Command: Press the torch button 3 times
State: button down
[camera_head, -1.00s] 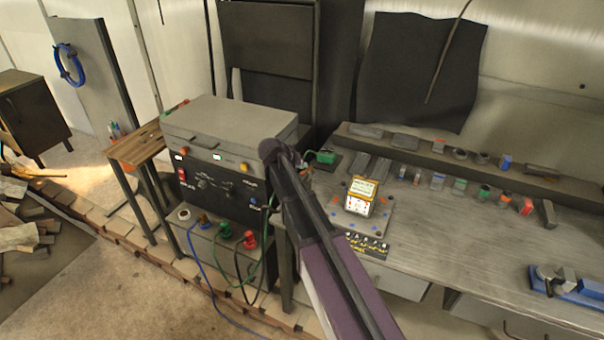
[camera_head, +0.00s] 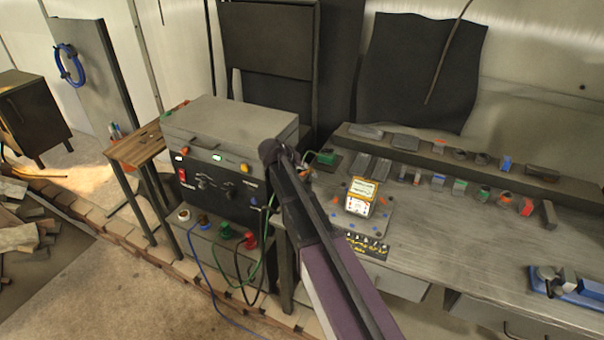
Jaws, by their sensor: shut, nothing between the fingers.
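I cannot clearly make out a torch or its button. A dark power unit (camera_head: 215,190) with a grey top, a red switch (camera_head: 183,174), knobs and small lights stands left of my arm. A small green item (camera_head: 324,157) sits on a dark base just right of my arm's far end, with cables near it; I cannot tell what it is. My arm reaches up from the bottom middle to a dark rounded joint beside the power unit. I cannot make out my gripper; its fingers do not show.
A workbench (camera_head: 440,240) fills the right side. An orange-framed meter (camera_head: 361,197) stands on it, with small parts in rows behind and a blue vise-like tool (camera_head: 570,285) at the right. Cables (camera_head: 200,265) hang below the power unit. Open floor (camera_head: 120,280) lies at the lower left.

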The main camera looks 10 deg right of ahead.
aim_at(303, 174)
jog(key=shift+s+f+b, duration=0.1)
jog(key=shift+f+b, duration=0.75)
dwell(1.1)
jog(key=shift+r, duration=0.1)
jog(key=shift+r+p, duration=0.75)
jog(key=shift+p, duration=0.1)
jog(key=shift+r+p, duration=2.5)
jog(key=shift+r, duration=0.05)
dwell(0.5)
